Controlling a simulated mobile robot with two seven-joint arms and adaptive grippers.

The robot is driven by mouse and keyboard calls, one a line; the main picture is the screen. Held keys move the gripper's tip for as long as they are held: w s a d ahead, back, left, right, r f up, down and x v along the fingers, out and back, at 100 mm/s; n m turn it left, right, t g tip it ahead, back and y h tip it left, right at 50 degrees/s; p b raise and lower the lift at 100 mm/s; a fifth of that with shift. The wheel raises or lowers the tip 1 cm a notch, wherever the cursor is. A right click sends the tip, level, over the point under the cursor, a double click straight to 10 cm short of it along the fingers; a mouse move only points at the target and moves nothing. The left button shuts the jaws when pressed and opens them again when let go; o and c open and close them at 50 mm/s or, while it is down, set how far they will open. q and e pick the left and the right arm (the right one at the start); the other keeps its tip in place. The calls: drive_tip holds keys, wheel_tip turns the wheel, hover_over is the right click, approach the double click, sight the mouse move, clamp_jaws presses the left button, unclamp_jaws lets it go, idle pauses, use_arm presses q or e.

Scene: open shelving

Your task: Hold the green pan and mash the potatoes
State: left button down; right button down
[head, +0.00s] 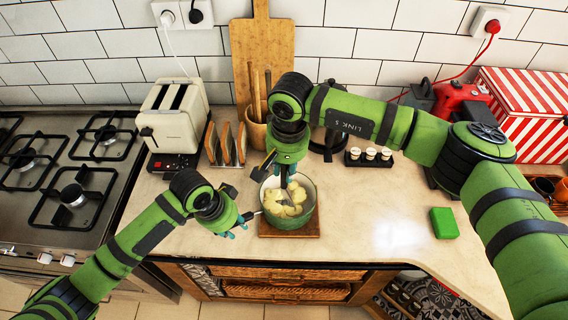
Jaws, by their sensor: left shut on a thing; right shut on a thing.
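The green pan (305,218) stands on a wooden board on the counter. Pale yellow potato pieces (296,209) lie inside it. My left gripper (240,222) is at the pan's left side, shut on the pan's handle (252,214), which is mostly hidden by the fingers. My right gripper (290,176) points down over the pan, shut on a masher whose head reaches down among the potatoes. The masher is mostly hidden by the gripper, and its contact with the potatoes is hard to make out.
A wooden board (266,233) lies under the pan. A gas stove (75,185) is at left, with a toaster (174,117) and toast rack behind my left arm. A utensil pot (257,134) and spice jars (370,154) stand behind. A green block (444,223) lies right; counter between is clear.

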drive_tip(key=shift+s+d+f, duration=0.15)
drive_tip(key=shift+s+d, duration=0.1)
drive_tip(key=shift+s, duration=0.05)
drive_tip(key=w+d, duration=0.1)
drive_tip(key=d, duration=0.2)
drive_tip(key=shift+w, duration=0.35)
idle(0.5)
